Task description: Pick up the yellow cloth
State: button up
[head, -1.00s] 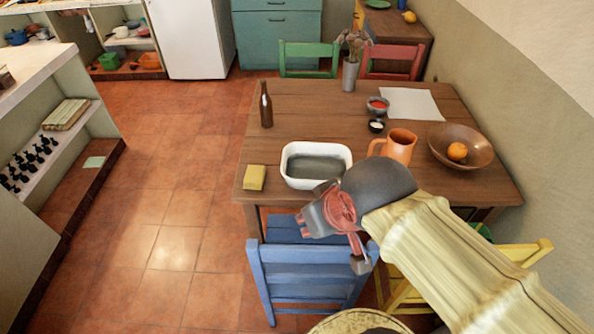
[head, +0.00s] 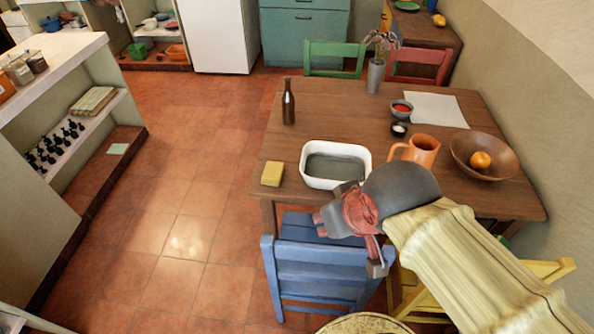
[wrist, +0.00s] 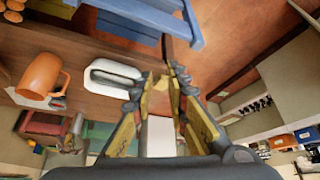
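The yellow cloth (head: 272,173) looks like a small folded block. It lies on the near left corner of the wooden table (head: 330,112), left of a white tub (head: 307,181). My gripper (head: 321,222) is in front of the table, over the blue chair, lower right of the cloth in the head view and apart from it. In the wrist view my gripper (wrist: 160,76) has its fingers spread, with nothing seen held. A small yellowish patch shows between the fingertips there; I cannot tell whether it is cloth or finger.
The blue chair (head: 310,262) stands at the table's near side, with a yellow chair (head: 548,270) to its right. A brown bottle (head: 288,106), an orange jug (head: 420,150) and a wooden bowl (head: 505,163) stand on the table. The tiled floor to the left is clear.

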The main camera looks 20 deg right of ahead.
aim_at(273, 173)
jog(key=j+z, duration=0.2)
jog(key=j, duration=0.4)
jog(key=k+j+z, duration=0.2)
jog(key=j, duration=0.4)
jog(key=j+z, duration=0.2)
jog(key=j, duration=0.45)
jog(key=i+j+z, duration=0.35)
jog(key=j, duration=0.2)
jog(key=i+j+z, duration=0.2)
jog(key=j+z, duration=0.2)
jog(key=j, duration=0.25)
jog(key=i+j+z, duration=0.15)
jog(key=i, duration=0.25)
jog(key=i+j+z, duration=0.15)
jog(key=i+j, duration=0.2)
